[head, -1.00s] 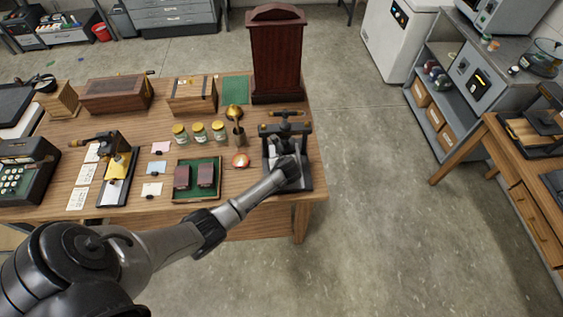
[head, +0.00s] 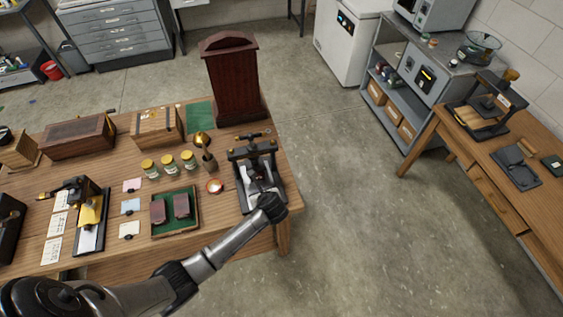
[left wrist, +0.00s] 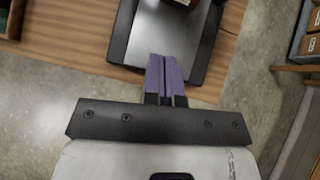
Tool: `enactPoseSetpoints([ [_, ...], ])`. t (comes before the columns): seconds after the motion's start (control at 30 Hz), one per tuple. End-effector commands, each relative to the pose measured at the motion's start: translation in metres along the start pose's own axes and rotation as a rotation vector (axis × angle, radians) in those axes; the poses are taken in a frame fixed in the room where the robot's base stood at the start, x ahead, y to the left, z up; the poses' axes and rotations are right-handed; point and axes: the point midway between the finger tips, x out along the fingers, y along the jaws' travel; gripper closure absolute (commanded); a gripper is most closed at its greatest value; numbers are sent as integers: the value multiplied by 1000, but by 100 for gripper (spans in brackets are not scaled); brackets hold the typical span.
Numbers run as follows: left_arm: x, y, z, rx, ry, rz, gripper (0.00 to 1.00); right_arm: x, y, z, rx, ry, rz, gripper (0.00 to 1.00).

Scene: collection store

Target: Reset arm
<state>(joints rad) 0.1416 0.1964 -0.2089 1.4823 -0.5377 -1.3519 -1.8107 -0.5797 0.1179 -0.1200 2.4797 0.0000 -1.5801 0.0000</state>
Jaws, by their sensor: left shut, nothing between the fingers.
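My left arm comes in from the lower left in the head view. Its wrist is at the front edge of a black screw press that stands on the table's right end. In the left wrist view the purple fingers of my left gripper (left wrist: 166,80) are closed together with nothing between them. They point at the front of the press's flat base (left wrist: 196,66). The fingers are hard to make out in the head view. The black press (head: 244,154) stands upright with its crossbar and handle on top. My right gripper is not in view.
The wooden table (head: 130,250) also holds a green tray (head: 175,230) with two brown blocks, several yellow-lidded jars, wooden boxes and a tall dark red case (head: 232,80). The floor (head: 340,220) right of the table is clear. A second table (head: 470,175) stands at right.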

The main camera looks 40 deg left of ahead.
Motion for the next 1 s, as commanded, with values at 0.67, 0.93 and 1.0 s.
enactPoseSetpoints([
  [0.67, -4, 4, -6, -625, 34, 40, 100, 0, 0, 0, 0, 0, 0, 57],
  [0.93, -72, -25, 20, -1471, 238, -2, 100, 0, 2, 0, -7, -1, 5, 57],
  [1.0, -108, -34, 34, -1699, 351, -20, 100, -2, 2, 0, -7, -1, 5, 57],
])
